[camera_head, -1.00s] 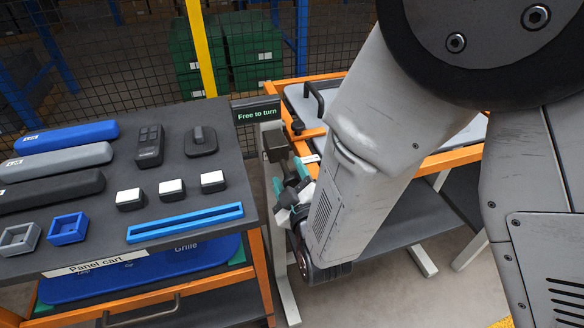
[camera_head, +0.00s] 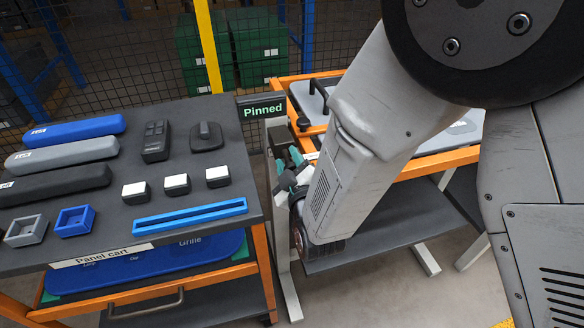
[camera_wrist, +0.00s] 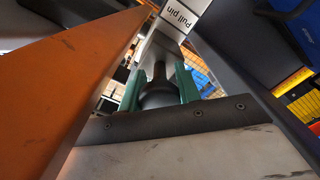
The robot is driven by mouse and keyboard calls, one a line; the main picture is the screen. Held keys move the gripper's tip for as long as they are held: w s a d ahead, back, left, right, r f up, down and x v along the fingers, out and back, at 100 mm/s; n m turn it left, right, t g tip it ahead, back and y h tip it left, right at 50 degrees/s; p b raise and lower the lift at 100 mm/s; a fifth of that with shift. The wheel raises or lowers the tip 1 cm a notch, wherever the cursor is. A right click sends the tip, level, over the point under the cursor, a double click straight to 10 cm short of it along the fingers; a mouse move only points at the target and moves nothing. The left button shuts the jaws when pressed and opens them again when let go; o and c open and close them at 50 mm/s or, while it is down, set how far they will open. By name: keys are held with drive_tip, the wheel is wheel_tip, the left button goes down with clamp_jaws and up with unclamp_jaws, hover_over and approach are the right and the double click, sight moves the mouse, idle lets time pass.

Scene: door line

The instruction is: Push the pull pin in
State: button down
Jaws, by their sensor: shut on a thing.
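The pull pin (camera_wrist: 159,92) shows in the wrist view as a dark rounded knob with a narrower stem. It points up toward a light plate with a "Pull pin" label (camera_wrist: 180,14). My gripper (camera_wrist: 160,84) has its green fingers on both sides of the knob and is shut on it. In the head view my gripper (camera_head: 288,178) is small beside the post under the display. The display (camera_head: 262,111) reads "Pinned" in green. The pin's tip and its hole are hidden.
The panel cart (camera_head: 225,195) stands at the left with bars, blocks, small trays and a blue channel on it. An orange-framed stand (camera_head: 455,160) is behind my arm at the right. An orange beam (camera_wrist: 70,85) runs close to my gripper in the wrist view.

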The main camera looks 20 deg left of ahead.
drive_tip(key=c, duration=1)
unclamp_jaws()
drive_tip(key=shift+w+a+r, duration=0.1)
drive_tip(key=shift+a, duration=0.1)
drive_tip(key=shift+d, duration=0.1)
drive_tip(key=v, duration=0.7)
drive_tip(key=shift+s+d, duration=0.2)
drive_tip(key=shift+s, duration=0.15)
drive_tip(key=shift+w, duration=0.1)
